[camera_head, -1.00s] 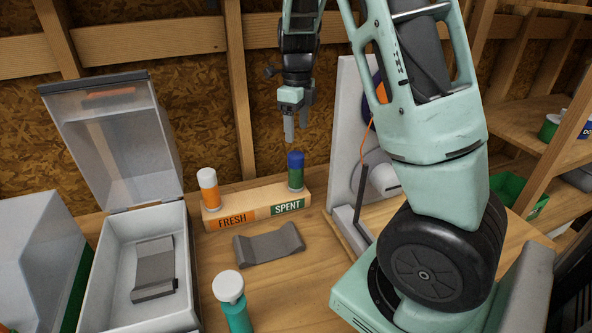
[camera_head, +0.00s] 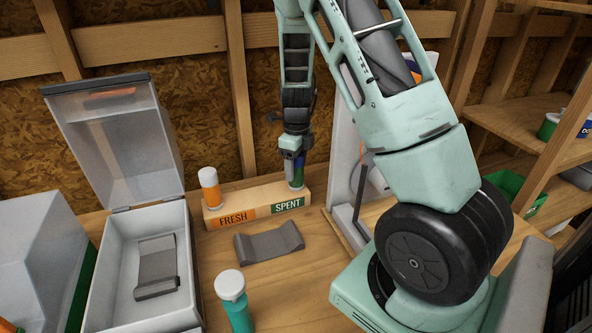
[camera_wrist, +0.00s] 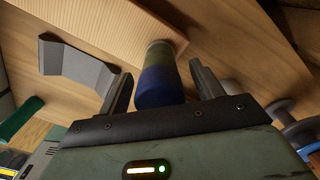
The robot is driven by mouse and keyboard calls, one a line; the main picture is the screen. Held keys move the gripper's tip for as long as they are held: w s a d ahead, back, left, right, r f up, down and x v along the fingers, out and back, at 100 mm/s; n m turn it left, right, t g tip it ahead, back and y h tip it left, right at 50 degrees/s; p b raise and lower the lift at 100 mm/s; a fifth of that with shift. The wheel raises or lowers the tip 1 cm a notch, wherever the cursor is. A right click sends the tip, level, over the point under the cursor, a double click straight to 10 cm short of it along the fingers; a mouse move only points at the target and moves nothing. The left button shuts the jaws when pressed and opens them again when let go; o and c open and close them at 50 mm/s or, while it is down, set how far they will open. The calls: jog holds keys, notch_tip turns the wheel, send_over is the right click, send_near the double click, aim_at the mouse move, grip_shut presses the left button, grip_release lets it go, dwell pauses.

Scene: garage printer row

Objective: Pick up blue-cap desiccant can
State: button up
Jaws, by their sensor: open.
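The blue-cap desiccant can (camera_head: 298,175) has a green body and stands on the wooden block (camera_head: 238,200) above its green SPENT label. My gripper (camera_head: 292,165) is lowered over it and partly hides its cap in the head view. In the wrist view the can (camera_wrist: 158,78) lies between the two fingers of my gripper (camera_wrist: 161,85), blue cap nearest the camera. The fingers are open, with a gap visible on each side of the can.
An orange can with a white cap (camera_head: 210,186) stands on the block's FRESH end. A grey curved piece (camera_head: 268,242) lies in front. A teal bottle (camera_head: 233,299) stands nearer. An open bin (camera_head: 108,258) is at left; a white upright panel (camera_head: 343,135) stands close at right.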

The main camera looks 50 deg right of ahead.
jog(key=c, duration=1.2)
jog(key=shift+o, duration=0.2)
jog(key=shift+r, duration=0.15)
